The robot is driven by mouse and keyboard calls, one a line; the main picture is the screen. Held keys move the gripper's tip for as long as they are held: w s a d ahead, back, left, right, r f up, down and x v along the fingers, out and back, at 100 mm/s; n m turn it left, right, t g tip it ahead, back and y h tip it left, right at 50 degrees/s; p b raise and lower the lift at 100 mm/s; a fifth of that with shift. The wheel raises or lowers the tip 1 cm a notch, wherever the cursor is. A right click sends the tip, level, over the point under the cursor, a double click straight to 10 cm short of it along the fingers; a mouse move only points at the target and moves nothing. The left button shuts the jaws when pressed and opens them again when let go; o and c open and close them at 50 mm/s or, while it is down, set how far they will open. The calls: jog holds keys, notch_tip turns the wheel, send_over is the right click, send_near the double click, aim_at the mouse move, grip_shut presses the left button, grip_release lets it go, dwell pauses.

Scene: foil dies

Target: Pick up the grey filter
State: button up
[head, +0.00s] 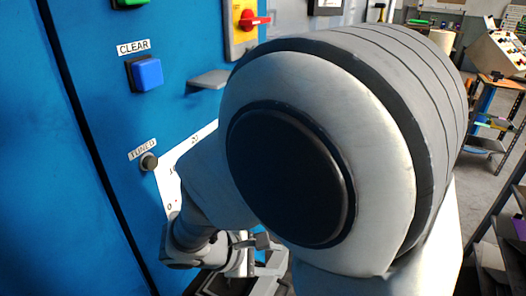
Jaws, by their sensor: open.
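No grey filter can be made out in the head view; my own arm covers much of the middle and could hide it. My gripper (262,262) shows small and partly hidden at the bottom, below the large arm joint and close to the blue panel. It is open, and I see nothing held in it. How it lies relative to the filter cannot be told.
A blue cart (484,115) stands on open floor at the right.

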jog(key=s+a+f+n+t+y+b, duration=0.35)
jog(key=a+f+n+t, duration=0.45)
jog(key=a+f+n, duration=0.7)
jog(key=m+b, duration=0.2)
send_over(227, 295)
notch_tip(227, 295, down, 7)
jog(key=shift+a+r, duration=0.1)
jog(key=shift+r, duration=0.05)
jog(key=shift+b+x, duration=0.45)
jog(key=shift+x, duration=2.5)
jog(key=shift+a+r, duration=0.1)
grip_shut()
